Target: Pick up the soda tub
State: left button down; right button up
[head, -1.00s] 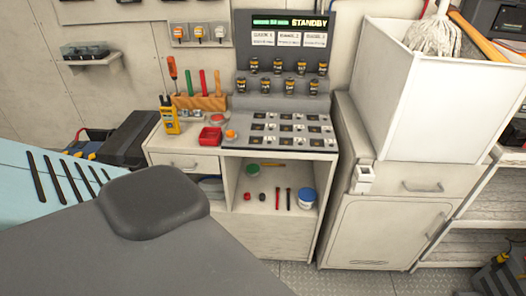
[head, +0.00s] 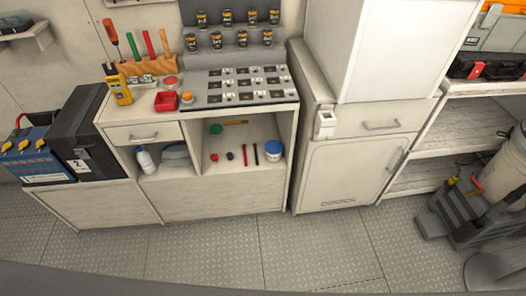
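A small white tub with a blue lid (head: 273,151) stands upright in the open lower compartment of the workbench (head: 190,203), near its right wall. It is the only tub-like thing with a lid that I see clearly, and its label is too small to read. Neither of my grippers is in view.
Beside the tub are two dark red-and-black rods, two small knobs and a green disc (head: 216,129). A white bottle (head: 145,158) stands in the compartment to the left. The cabinet (head: 345,170) is at right, black and blue boxes at left. The metal floor (head: 200,250) in front is clear.

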aim_at(274, 148)
jog(key=i+l+u, duration=0.1)
jog(key=l, duration=0.35)
jog(key=i+l+u, duration=0.1)
jog(key=l, duration=0.35)
jog(key=i+l+u, duration=0.1)
jog(key=l, duration=0.4)
jog(key=i+l+u, duration=0.1)
jog(key=l, duration=0.4)
jog(key=i, duration=0.1)
